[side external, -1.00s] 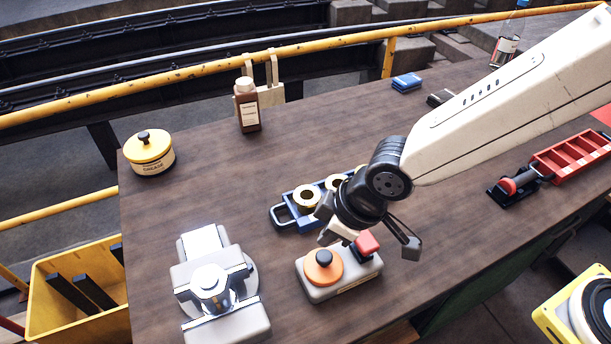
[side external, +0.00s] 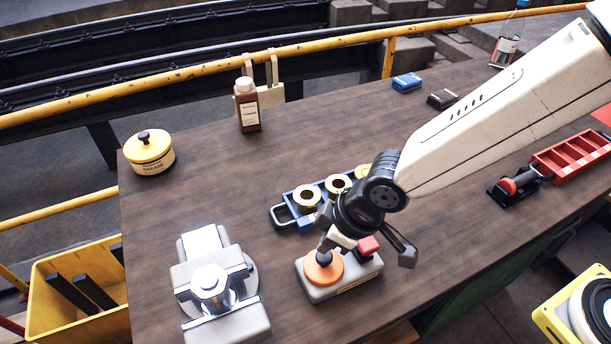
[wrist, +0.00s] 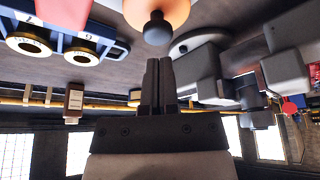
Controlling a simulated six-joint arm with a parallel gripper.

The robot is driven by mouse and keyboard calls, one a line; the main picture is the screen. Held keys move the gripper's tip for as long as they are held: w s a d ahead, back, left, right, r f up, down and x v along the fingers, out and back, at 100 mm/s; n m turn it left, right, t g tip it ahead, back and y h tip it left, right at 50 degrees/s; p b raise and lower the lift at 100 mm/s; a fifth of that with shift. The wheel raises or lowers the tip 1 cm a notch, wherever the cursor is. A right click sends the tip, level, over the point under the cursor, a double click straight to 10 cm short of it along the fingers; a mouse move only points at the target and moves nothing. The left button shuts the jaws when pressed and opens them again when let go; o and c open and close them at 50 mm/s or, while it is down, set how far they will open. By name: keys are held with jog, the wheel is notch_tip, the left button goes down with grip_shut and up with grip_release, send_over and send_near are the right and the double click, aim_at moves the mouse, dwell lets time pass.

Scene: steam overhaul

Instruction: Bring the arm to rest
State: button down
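My gripper (side external: 326,244) is low over the bench, just above the black knob of an orange disc on a grey box (side external: 318,291). In the wrist view my gripper (wrist: 159,62) has its two dark fingers together with nothing visible between them. The black knob (wrist: 157,28) is just beyond the fingertips. I cannot tell whether they touch it. A red block (side external: 368,246) on the same box is partly hidden by my wrist.
A blue tray (side external: 283,215) with brass rings is close behind my gripper. A grey-white vice-like fixture (side external: 212,285) stands left. A grease tin (side external: 149,153), brown bottle (side external: 248,105) and red bin (side external: 572,156) are farther off.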

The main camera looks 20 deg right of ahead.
jog(key=shift+f, duration=0.95)
jog(key=shift+r, duration=0.15)
dwell(0.3)
jog(key=shift+r, duration=3.4)
jog(key=shift+w+d, duration=0.2)
jog(key=shift+d, duration=0.25)
jog(key=s+d+f+m+h, duration=0.1)
jog(key=d+m, duration=0.3)
jog(key=d, duration=1)
jog(key=s+d+f+m+h, duration=0.2)
jog(key=d+m, duration=0.3)
jog(key=d, duration=1)
jog(key=shift+s+g, duration=0.25)
jog(key=shift+g, duration=0.05)
